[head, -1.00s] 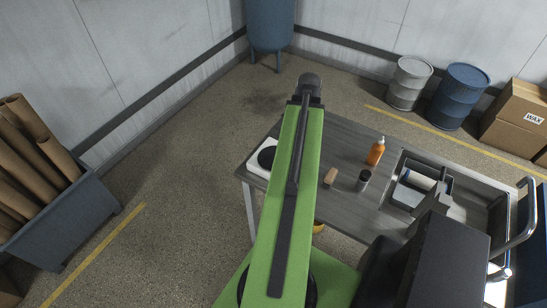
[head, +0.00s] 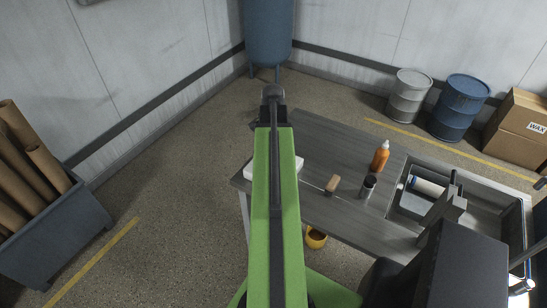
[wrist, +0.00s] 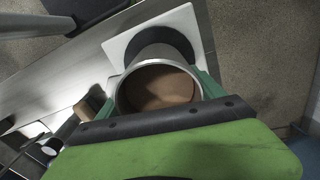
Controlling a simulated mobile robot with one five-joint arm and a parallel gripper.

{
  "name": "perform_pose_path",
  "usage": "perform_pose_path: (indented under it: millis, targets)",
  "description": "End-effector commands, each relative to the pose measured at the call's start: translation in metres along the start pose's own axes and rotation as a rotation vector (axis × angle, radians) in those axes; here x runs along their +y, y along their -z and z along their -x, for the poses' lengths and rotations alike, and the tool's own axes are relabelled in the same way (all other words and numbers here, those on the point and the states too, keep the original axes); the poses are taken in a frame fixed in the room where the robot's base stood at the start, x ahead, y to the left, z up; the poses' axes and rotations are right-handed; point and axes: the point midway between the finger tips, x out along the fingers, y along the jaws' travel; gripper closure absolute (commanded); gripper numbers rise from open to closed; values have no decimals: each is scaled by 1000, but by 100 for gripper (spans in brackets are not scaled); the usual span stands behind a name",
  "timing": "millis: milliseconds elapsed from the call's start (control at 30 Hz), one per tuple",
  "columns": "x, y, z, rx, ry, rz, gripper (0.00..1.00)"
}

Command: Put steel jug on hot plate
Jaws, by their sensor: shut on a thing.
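The steel jug (wrist: 158,92) is in the middle of the wrist view, seen from above its open round rim, with brown contents inside. My gripper (wrist: 163,80) is shut on it, with a green finger on either side. The hot plate (wrist: 118,47), white with a dark round disc, lies behind the jug in the wrist view. Whether the jug touches the disc or hangs above it, I cannot tell.
The grey table holds a wooden-handled brush (head: 332,185), a dark cup (head: 368,187), an orange bottle (head: 381,156) and a recessed tray (head: 411,204) at the right. A yellow container (head: 316,238) is below the table's front edge.

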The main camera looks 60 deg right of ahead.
Motion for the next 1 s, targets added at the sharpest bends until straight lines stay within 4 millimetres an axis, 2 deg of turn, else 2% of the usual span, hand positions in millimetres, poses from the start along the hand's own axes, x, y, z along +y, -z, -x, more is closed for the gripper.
perform_pose_path:
  millis: [33, 100, 300, 467, 500, 633, 1000]
  targets:
    - [0, 0, -20, 0, 0, 0, 76]
    - [0, 0, -26, 0, 0, 0, 76]
    - [0, 0, -21, 0, 0, -1, 76]
    - [1, 0, -26, 0, 0, -1, 76]
    - [1, 0, -24, 0, 0, -1, 18]
    - [1, 2, -24, 0, 0, -2, 1]
    - [1, 2, -21, 0, 0, -2, 1]
